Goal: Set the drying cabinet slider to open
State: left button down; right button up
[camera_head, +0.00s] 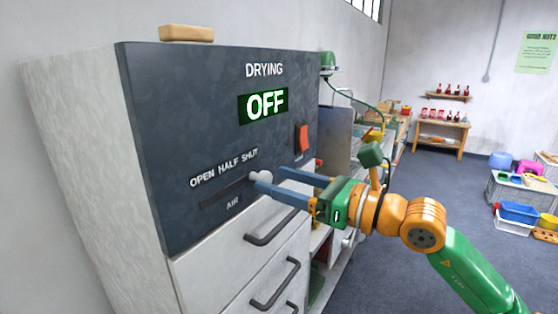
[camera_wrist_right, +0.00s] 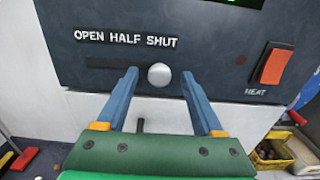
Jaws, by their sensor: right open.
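The drying cabinet (camera_head: 190,130) has a dark front panel whose display reads OFF. Its slider is a pale round knob (camera_head: 261,177) in a dark slot (camera_head: 222,190), below the words OPEN HALF SHUT. In the right wrist view the knob (camera_wrist_right: 159,75) sits at the slot's right end, under SHUT. My right gripper (camera_head: 267,178) is open at the panel. Its two blue fingers stand either side of the knob, with a visible gap on each side in the right wrist view (camera_wrist_right: 160,77). My left gripper is not in view.
A red HEAT switch (camera_head: 302,138) is on the panel, right of the slider. Drawers with dark handles (camera_head: 270,228) lie below. A wooden block (camera_head: 187,33) rests on top. A cluttered bench stands behind my right arm. Open floor lies to the right.

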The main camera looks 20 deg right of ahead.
jog(key=shift+x, duration=0.85)
jog(key=shift+s+d+f, duration=0.15)
jog(key=shift+s, duration=0.05)
jog(key=c, duration=0.7)
grip_shut()
